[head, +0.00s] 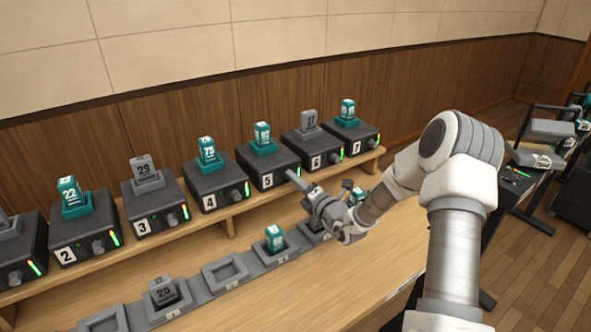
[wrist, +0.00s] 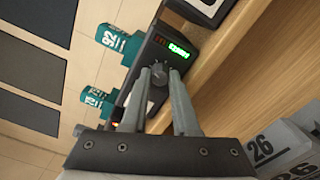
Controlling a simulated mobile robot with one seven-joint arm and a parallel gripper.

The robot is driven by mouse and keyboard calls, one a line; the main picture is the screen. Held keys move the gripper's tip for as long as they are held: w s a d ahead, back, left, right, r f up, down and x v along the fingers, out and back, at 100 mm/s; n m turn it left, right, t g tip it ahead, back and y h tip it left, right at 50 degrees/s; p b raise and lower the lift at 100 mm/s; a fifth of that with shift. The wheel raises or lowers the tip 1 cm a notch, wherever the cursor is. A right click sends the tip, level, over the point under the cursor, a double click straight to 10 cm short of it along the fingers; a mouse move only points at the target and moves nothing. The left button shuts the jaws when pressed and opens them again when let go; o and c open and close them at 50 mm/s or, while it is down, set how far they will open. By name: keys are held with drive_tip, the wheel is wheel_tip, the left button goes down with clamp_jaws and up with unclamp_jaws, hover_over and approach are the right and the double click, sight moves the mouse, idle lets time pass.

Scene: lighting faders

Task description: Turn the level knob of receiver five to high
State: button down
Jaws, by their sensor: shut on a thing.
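Receiver five is a black box (head: 262,166) with a white "5" plate and a teal pack on top, standing on the wooden shelf in the head view. My gripper (head: 293,178) reaches in from the right to the right end of its front; the fingers hide its knob there. In the wrist view a small dark level knob (wrist: 159,73) sits between the tips of my gripper (wrist: 160,77), which is shut on it. Beside the knob, a level bar (wrist: 180,50) shows mostly bright green, with dim red at one end.
Similar receivers stand on both sides, including receiver four (head: 217,185) and receiver six (head: 315,149). A row of grey holders (head: 226,272) lies on the desk below, some with packs. The desk front (head: 340,290) is clear.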

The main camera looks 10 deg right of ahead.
drive_tip(key=m+p, duration=1.3)
drive_tip(key=m, duration=0.9)
drive_tip(key=shift+m, duration=0.3)
idle(0.3)
drive_tip(key=c, duration=0.9)
unclamp_jaws()
drive_tip(key=shift+c, duration=0.2)
drive_tip(key=v, duration=1.7)
drive_tip(key=shift+s+b, duration=0.2)
drive_tip(key=shift+b, duration=0.1)
